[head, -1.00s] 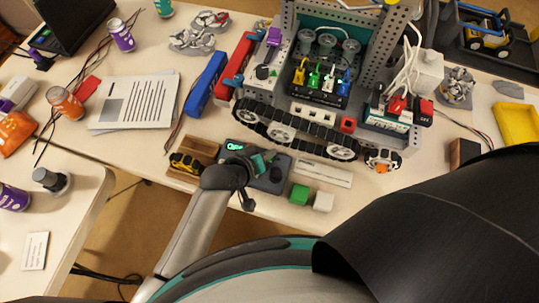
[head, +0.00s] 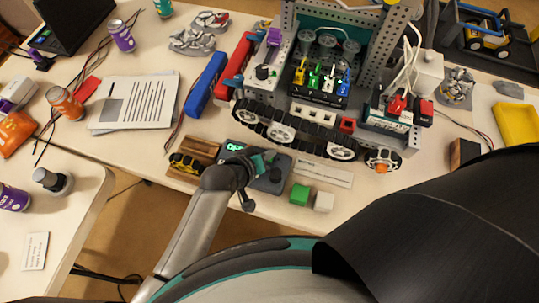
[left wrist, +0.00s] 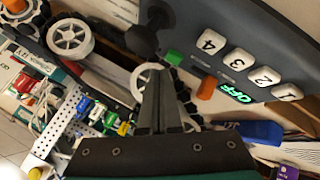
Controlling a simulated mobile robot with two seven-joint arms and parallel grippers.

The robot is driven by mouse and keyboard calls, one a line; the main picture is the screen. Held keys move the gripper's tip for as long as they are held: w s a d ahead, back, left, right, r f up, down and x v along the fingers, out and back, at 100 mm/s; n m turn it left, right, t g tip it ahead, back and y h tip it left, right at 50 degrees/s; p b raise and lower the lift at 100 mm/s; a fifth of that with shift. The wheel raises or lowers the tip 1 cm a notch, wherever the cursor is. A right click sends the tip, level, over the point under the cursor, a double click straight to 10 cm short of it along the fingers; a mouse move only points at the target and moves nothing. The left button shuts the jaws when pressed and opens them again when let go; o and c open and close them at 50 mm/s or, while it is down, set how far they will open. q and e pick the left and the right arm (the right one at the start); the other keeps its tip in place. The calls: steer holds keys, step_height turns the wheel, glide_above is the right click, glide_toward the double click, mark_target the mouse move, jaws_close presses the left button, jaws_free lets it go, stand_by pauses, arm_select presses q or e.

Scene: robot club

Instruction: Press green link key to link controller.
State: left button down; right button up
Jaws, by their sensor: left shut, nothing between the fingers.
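The dark grey controller (head: 275,180) lies on the table in front of the wheeled robot. In the left wrist view, its face (left wrist: 250,40) shows white number keys, a green link key (left wrist: 174,57), an orange key (left wrist: 207,88) and a lit display reading OFF (left wrist: 237,92). My left gripper (head: 262,160) is over the controller and covers part of it in the head view. In the left wrist view its fingers (left wrist: 158,75) are shut and empty, their tips just beside the green key. I cannot tell whether they touch it. My right gripper is not in view.
A tracked robot (head: 300,130) stands close behind the controller. A green cube (head: 299,194) and a white cube (head: 323,201) sit near the front edge. Papers (head: 135,102) and cans lie farther left.

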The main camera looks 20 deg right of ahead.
arm_select(q)
steer(key=shift+f, duration=0.1)
stand_by(0.5)
steer(key=shift+f, duration=0.35)
steer(key=shift+f+b, duration=0.4)
steer(key=shift+b, duration=0.05)
stand_by(0.4)
stand_by(0.4)
steer(key=shift+r+p, duration=0.85)
steer(key=shift+p, duration=0.15)
step_height(320, 180, up, 5)
steer(key=p, duration=0.5)
